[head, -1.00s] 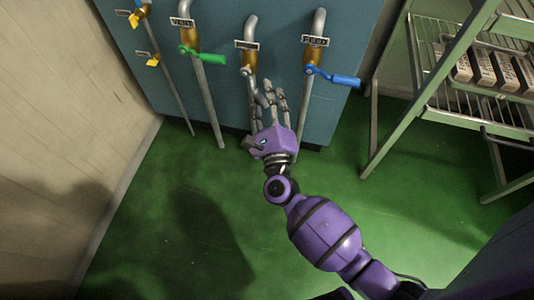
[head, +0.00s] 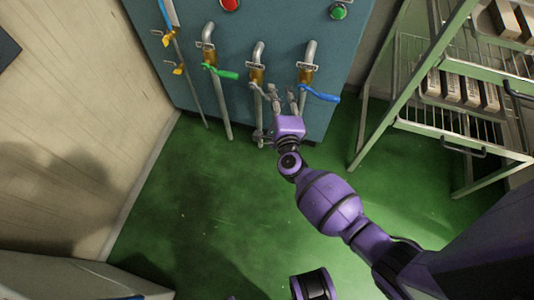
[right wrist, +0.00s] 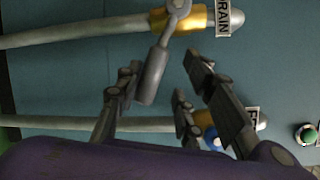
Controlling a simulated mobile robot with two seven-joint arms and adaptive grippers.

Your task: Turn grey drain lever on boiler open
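The grey drain lever (right wrist: 154,74) sits on a brass valve (right wrist: 177,19) under a DRAIN label (right wrist: 223,14), shown in the right wrist view. In the head view, the drain valve (head: 257,76) is on the blue-grey boiler (head: 250,25), between the green and blue levers. My right gripper (head: 284,97) is just in front of the boiler, beside the drain pipe. In the right wrist view, its fingers (right wrist: 165,98) are spread apart, with the lever's end in the gap between them. I see no finger closed on it. My left gripper is not in view.
The green lever (head: 222,74) is to the left and the blue lever (head: 321,94) close to the right of my gripper. Yellow-handled valves (head: 177,69) are further left. A green metal rack (head: 425,85) with boxes stands at right. The green floor (head: 220,200) is clear.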

